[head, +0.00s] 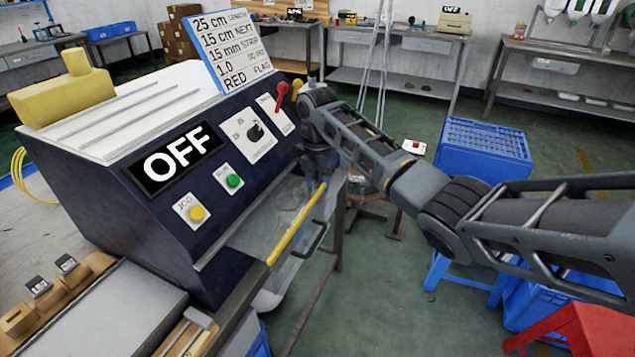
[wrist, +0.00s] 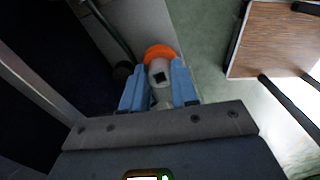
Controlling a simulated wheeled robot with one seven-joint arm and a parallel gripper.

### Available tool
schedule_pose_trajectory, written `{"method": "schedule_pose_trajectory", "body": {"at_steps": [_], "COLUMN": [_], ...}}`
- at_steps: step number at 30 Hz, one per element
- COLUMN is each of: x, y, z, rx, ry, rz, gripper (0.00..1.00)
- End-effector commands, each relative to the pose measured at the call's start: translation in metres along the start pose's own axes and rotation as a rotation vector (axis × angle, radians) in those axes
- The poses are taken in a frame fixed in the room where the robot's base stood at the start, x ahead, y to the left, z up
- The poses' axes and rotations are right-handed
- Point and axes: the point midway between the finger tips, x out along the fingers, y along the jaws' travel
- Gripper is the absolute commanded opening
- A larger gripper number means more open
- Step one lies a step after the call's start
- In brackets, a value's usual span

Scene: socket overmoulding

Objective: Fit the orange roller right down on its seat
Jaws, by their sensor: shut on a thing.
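The orange roller (wrist: 161,51) shows in the wrist view, with an orange rim and a grey hub that has a dark square hole. My gripper (wrist: 160,86) has its two blue fingers closed on either side of the hub. In the head view my arm reaches to the right end of the dark blue machine (head: 200,255); the fingers and the roller cannot be made out there. A dark round part (wrist: 123,71) lies just left of the roller in the wrist view. I cannot tell whether it is the seat, and no seat is clearly seen.
The machine's panel reads OFF (head: 178,160). A clear guard with a yellow edge (head: 297,224) is on its front, below my wrist. A rod (wrist: 108,28) runs close beside the roller. A wood-topped table (wrist: 276,42) stands to the right in the wrist view, past open green floor.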

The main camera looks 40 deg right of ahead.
Motion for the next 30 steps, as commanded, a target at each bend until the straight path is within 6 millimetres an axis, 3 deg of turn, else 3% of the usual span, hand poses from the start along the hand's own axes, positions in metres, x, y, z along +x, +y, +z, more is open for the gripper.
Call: {"method": "schedule_pose_trajectory", "body": {"at_steps": [10,11,19,30], "x": [0.0086,0.0076,0.0074,-0.0007], "y": [-0.0001,0.0000,-0.0001,0.0003], "z": [-0.0001,0.0000,0.0000,0.0002], "rx": [0.000,0.000,0.000,0.000], "ry": [0.000,0.000,0.000,-0.001], "rz": [0.000,0.000,0.000,0.001], "gripper": [0.00,0.31,0.57,0.58]}}
